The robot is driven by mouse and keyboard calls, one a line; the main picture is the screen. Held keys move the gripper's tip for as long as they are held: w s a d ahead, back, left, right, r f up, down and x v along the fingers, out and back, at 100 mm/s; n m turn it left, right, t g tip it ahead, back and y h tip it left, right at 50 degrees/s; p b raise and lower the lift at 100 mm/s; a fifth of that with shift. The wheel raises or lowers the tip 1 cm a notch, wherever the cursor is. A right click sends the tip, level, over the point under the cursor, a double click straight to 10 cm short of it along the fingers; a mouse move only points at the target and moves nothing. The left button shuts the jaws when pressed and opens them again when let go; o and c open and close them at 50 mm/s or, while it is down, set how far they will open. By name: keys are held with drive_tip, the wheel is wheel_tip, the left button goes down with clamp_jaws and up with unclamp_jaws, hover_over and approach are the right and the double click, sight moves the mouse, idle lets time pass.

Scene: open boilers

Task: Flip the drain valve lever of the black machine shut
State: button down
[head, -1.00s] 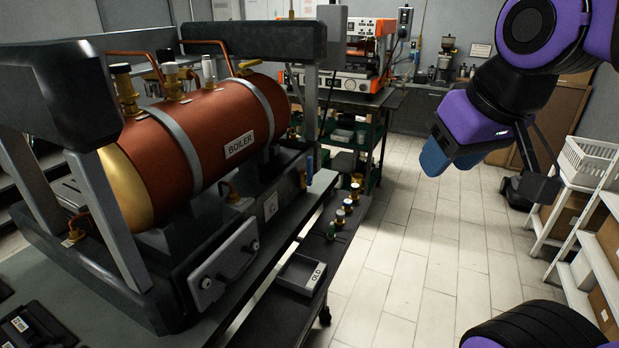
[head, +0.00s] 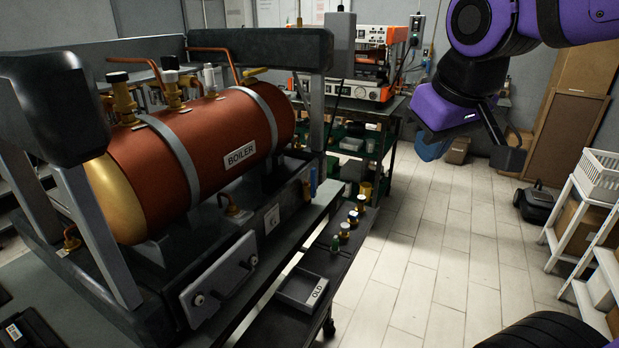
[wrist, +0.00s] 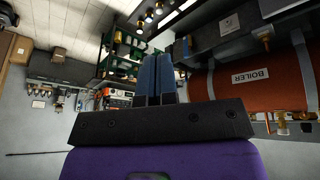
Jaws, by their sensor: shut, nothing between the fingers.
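The black machine (head: 225,43) stands at left in the head view, a dark open frame around a copper boiler (head: 190,160) labelled BOILER. The boiler also shows in the wrist view (wrist: 225,98). A blue upright handle (head: 313,181) is low at the machine's far right corner. A yellow lever (head: 256,72) is at the boiler's far upper end. I cannot tell for certain which is the drain valve lever. My gripper (head: 434,149) hangs in the air right of the machine, apart from it. In the wrist view its blue fingers (wrist: 157,58) are together and empty.
An orange machine (head: 371,38) stands on a cart behind. A narrow dark shelf along the black machine's front holds several small fittings (head: 353,216) and a tray marked OLD (head: 302,290). A white rack (head: 590,215) is at right. The tiled floor between is clear.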

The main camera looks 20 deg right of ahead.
drive_tip(key=w+a+f+n+h, duration=0.1)
drive_tip(key=w+a+f+n, duration=0.1)
drive_tip(key=w, duration=0.6)
drive_tip(key=w+a+f+n+g, duration=0.1)
drive_tip(key=w+a+f+n, duration=0.2)
drive_tip(key=w+a+f, duration=0.2)
drive_tip(key=w+a+f+n+h, duration=0.1)
drive_tip(key=w+a+f+n, duration=0.1)
drive_tip(key=w+a, duration=0.5)
drive_tip(key=w+f, duration=0.1)
drive_tip(key=w, duration=0.3)
drive_tip(key=shift+w+a+f+n+h, duration=0.15)
drive_tip(key=shift+w+f+n+h, duration=0.15)
drive_tip(key=shift+w, duration=0.1)
hover_over(312, 190)
drive_tip(key=s+a, duration=0.2)
drive_tip(key=shift+w+d+f, duration=0.15)
drive_tip(key=shift+f, duration=2.2)
drive_tip(key=shift+w+d+f, duration=0.1)
drive_tip(key=shift+f, duration=2.2)
